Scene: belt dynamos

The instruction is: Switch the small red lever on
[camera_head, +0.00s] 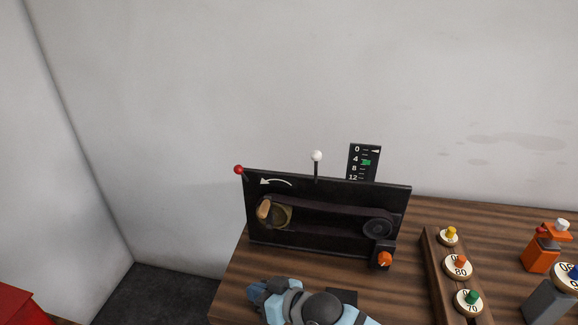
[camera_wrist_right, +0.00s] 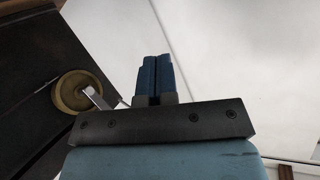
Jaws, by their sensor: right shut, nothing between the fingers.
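A small lever with a red ball tip (camera_head: 239,170) sticks up from the upper left corner of a black upright panel (camera_head: 330,245). My right gripper (camera_head: 257,290) is low in front of the panel's left part, apart from the red lever. In the right wrist view, its blue fingers (camera_wrist_right: 155,60) are together, with nothing between them. The red lever cannot be made out in that view. My left gripper is not in view.
The panel carries a yellowish pulley (camera_wrist_right: 78,93), a belt, a white-tipped lever (camera_head: 316,156), a scale (camera_head: 364,162) and an orange knob (camera_head: 384,260). A rack of numbered pegs (camera_head: 434,262) and an orange device (camera_head: 540,256) stand right on the wooden table (camera_head: 235,292).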

